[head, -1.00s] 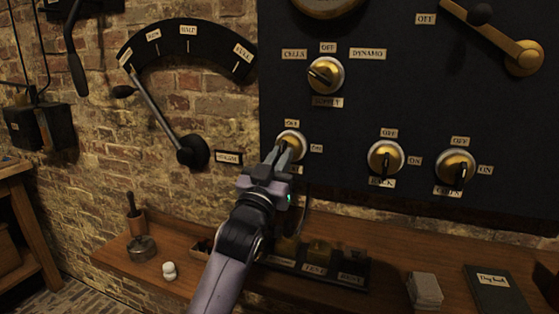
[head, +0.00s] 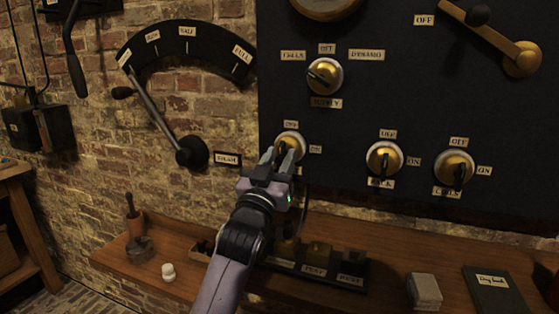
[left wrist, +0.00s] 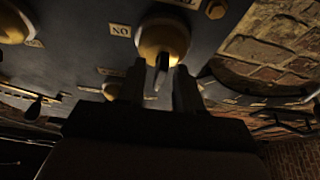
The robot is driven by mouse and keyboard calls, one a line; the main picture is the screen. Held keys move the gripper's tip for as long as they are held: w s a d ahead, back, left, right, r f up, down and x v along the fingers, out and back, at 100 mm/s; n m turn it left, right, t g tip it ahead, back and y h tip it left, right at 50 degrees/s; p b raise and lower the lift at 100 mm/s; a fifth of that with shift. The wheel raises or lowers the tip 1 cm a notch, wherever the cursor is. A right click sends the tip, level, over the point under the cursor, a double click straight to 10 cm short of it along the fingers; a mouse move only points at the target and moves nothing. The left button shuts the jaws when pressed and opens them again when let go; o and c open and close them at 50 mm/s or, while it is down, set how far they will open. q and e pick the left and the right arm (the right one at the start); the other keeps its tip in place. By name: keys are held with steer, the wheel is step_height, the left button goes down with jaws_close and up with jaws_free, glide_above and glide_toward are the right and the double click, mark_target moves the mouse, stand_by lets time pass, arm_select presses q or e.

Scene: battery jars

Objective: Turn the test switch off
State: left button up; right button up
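A round brass switch (head: 290,142) is on the dark panel, with an OFF tag (head: 290,124) above it and an ON tag (head: 315,149) at its right. Its name plate is hidden behind my gripper, so I cannot read whether it says test. My left gripper (head: 281,156) is at this switch, its fingers parted. In the left wrist view the brass switch (left wrist: 163,40) is ahead, with its lever (left wrist: 160,74) in the gap between the fingers (left wrist: 160,92). The lever points toward the picture's bottom, away from the ON tag (left wrist: 121,30). My right gripper is not in view.
A large lever (head: 158,125) is on the brick wall at left. A wooden shelf (head: 390,245) below carries small blocks and a book (head: 496,288).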

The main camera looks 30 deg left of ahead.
arm_select(q)
steer(key=v, duration=0.7)
steer(key=shift+b, duration=0.4)
steer(key=shift+s, duration=0.15)
